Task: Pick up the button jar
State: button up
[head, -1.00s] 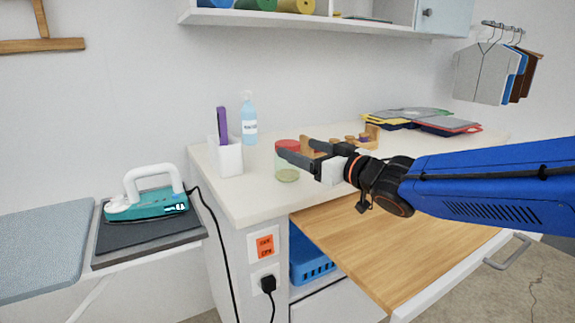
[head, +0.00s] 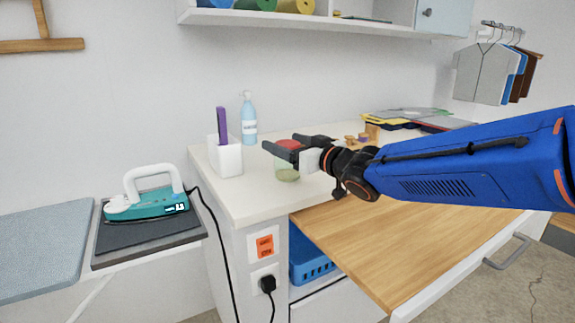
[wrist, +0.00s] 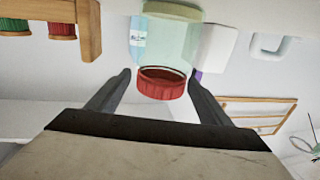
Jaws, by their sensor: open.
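The button jar (head: 287,174) is a clear jar with a red lid and pale greenish contents. It stands upright near the front left of the white worktop, partly hidden by my gripper. My gripper (head: 281,142) is open at lid height, its black fingers reaching left over the jar. In the wrist view, which looks upside down, the jar (wrist: 168,40) and its red lid show between and beyond the fingertips of my gripper (wrist: 160,76). A gap shows on both sides of the lid, and I see no grip on it.
A white holder (head: 226,157) with a purple item and a blue spray bottle (head: 249,120) stand left of and behind the jar. A wooden rack (head: 372,131) is to the right. An open wooden pull-out board (head: 400,245) lies below the arm.

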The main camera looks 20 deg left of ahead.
jog(key=c, duration=1.7)
